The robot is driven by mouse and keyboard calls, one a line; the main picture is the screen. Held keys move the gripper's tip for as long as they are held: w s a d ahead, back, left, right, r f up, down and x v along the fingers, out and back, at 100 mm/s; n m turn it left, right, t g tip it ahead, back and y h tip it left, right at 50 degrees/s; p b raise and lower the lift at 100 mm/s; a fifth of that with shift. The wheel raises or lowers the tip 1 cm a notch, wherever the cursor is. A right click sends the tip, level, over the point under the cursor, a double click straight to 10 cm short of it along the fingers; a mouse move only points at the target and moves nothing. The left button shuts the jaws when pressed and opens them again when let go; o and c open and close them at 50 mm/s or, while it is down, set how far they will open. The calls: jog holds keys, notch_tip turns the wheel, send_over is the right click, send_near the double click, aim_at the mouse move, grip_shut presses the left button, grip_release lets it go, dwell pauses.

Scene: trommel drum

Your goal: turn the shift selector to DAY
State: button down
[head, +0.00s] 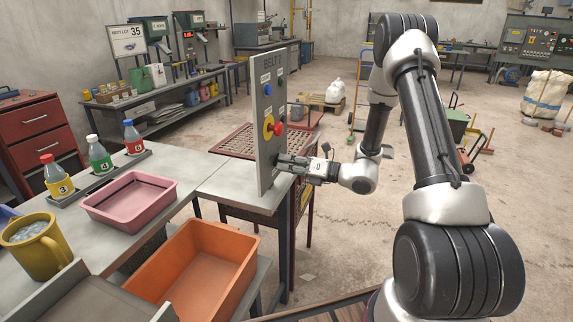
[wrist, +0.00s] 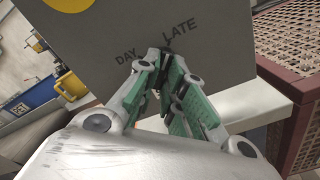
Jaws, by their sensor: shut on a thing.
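The grey control panel (head: 268,90) stands upright on the table's right end, headed BELT 2. In the wrist view the panel (wrist: 215,50) fills the top, with the words DAY (wrist: 126,56) on the left and LATE (wrist: 179,28) upper right. My gripper (head: 281,162) is at the panel's lower part. In the wrist view its green-padded fingers (wrist: 164,62) close together just below and between the two words. They are shut on the shift selector, which is mostly hidden by the fingertips. I cannot tell for sure which word it points to.
A perforated brown guard (wrist: 300,50) is right of the panel in the wrist view. An orange bin (head: 240,285) and pink tray (head: 130,205) are left.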

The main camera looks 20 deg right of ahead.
jog(key=shift+w+d+n, duration=0.1)
jog(key=shift+w+n, duration=0.05)
jog(key=shift+n, duration=4.2)
jog(key=shift+w+d+n, duration=0.1)
jog(key=shift+n, duration=4.25)
jog(key=c, duration=1.5)
grip_release()
jog(key=v, duration=1.2)
